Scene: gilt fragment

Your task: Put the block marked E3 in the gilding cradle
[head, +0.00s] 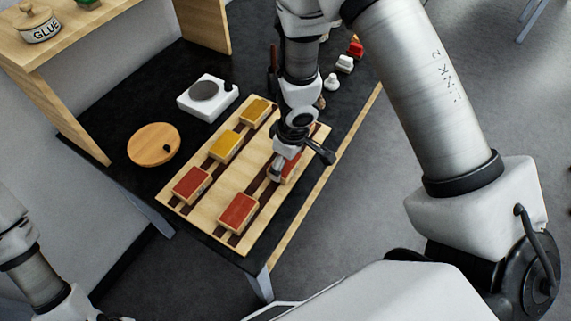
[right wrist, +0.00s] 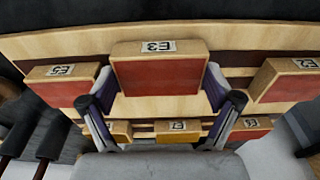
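The block marked E3 (right wrist: 158,75), red with a wooden edge and a white label, sits centred between the fingers of my right gripper (right wrist: 160,92). Both pads lie against its sides with no visible gap. In the head view my right gripper (head: 278,172) is over the near row of the wooden board and partly covers a red block (head: 291,169). I cannot tell whether the block is lifted. A white base with a round grey top (head: 207,92) stands behind the board; I cannot tell whether it is the gilding cradle. My left gripper is not visible.
The wooden board (head: 207,213) also holds red and yellow blocks; blocks marked E5 (right wrist: 62,90) and E2 (right wrist: 290,86) flank E3. A round wooden piece (head: 153,143) lies on the dark table at left. Small white and red items stand at the back right. A shelf carries a glue pot (head: 38,25).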

